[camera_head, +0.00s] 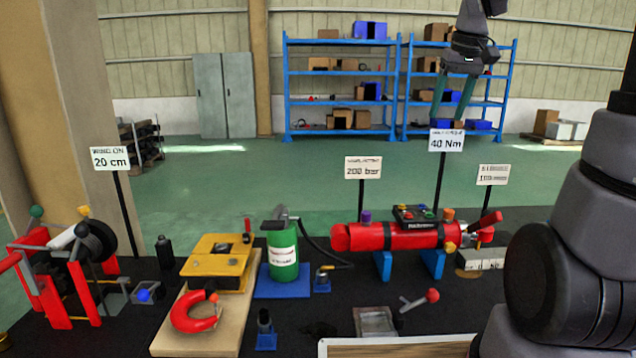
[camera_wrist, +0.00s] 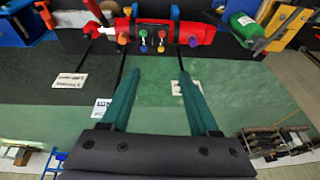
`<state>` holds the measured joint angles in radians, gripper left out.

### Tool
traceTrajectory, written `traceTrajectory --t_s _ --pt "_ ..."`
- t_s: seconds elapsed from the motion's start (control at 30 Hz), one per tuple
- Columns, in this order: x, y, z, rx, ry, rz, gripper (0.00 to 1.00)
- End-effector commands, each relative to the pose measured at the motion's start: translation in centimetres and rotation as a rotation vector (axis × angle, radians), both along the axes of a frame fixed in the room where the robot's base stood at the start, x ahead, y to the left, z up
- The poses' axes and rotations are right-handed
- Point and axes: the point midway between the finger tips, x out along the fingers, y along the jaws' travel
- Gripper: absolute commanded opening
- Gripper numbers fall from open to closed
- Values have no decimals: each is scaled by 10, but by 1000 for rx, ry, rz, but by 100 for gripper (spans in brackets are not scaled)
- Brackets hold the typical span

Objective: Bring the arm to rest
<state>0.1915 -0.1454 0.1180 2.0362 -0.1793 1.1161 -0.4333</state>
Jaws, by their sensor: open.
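My gripper (camera_head: 450,112) hangs in the upper right of the head view, high over the far side of the bench. Its two teal fingers point down, spread apart, with nothing between them. The lower tips come close to the "40 Nm" sign (camera_head: 446,140) in the picture; how far apart they are in depth I cannot tell. In the wrist view my gripper (camera_wrist: 156,78) is open, with only green floor between the fingers. My dark grey arm fills the right side of the head view and hides that part of the bench.
The dark bench (camera_head: 300,335) carries a red cylinder (camera_head: 400,237) on blue supports, a green pump (camera_head: 282,255), a yellow block (camera_head: 217,262), a red shackle (camera_head: 193,315) and a red winch frame (camera_head: 70,280). Signs on thin posts rise behind. Blue shelves (camera_head: 345,75) stand far back.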

Motion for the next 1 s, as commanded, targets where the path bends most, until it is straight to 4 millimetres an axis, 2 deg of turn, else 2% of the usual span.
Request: traceTrajectory --t_s 0.03,0.2,0.3,0.43,0.63,1.0 --pt "-22 8 8 14 -34 -30 62" --pt "-86 26 16 91 -134 -145 62" --pt "-120 34 13 147 -184 -206 62" --pt "-152 40 7 216 -232 -267 62" --pt "-173 44 -1 272 -261 -311 62" --pt "-175 44 -1 276 -263 -316 62"
